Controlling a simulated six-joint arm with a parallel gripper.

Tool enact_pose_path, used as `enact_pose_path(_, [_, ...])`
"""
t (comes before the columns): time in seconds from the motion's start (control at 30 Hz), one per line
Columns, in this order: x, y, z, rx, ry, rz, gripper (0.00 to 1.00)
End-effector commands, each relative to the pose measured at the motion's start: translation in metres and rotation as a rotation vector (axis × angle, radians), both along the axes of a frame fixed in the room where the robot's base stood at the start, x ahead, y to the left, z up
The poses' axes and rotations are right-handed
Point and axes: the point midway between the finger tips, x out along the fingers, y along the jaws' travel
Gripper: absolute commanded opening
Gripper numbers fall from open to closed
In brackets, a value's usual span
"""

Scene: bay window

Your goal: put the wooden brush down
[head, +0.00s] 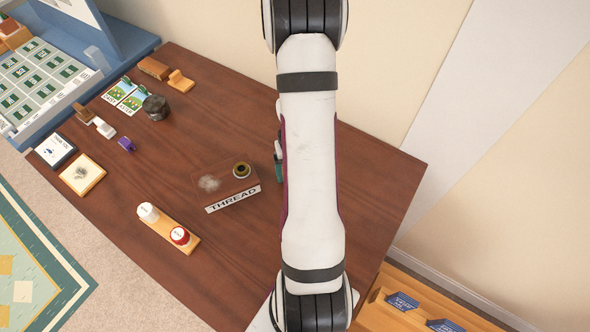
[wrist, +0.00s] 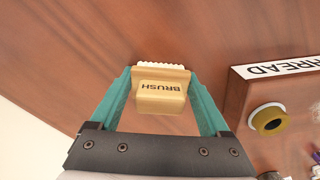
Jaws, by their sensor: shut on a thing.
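The wooden brush (wrist: 161,97) shows in the wrist view, a pale wooden block lettered "BRUSH" with a row of white bristles along its far edge. My gripper (wrist: 163,90) is shut on it, with one teal finger on each side. In the head view only a bit of my gripper (head: 279,163) shows at the left edge of my arm, and the brush is hidden there. The brown wooden table (head: 370,190) lies beneath. I cannot tell whether the brush touches it.
A tray lettered "THREAD" (head: 233,199) holds an olive-coloured ring and a greyish tuft, left of my gripper. A wooden holder (head: 163,228) with a white and a red spool stands nearer the front. Several small items sit at the left. The table right of my arm looks clear.

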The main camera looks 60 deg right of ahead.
Motion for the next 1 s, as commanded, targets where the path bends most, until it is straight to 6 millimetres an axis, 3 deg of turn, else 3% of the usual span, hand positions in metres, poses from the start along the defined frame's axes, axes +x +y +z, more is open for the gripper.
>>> enact_pose_path(0.67, [0.000, -0.001, -0.013, -0.001, -0.001, -0.006, 0.20])
enact_pose_path(0.7, [0.000, -0.001, -0.013, -0.002, -0.002, -0.007, 0.85])
enact_pose_path(0.8, [0.001, -0.001, -0.013, -0.002, -0.004, -0.008, 1.00])
enact_pose_path(1.0, [0.002, -0.003, 0.001, -0.006, -0.006, -0.009, 1.00])
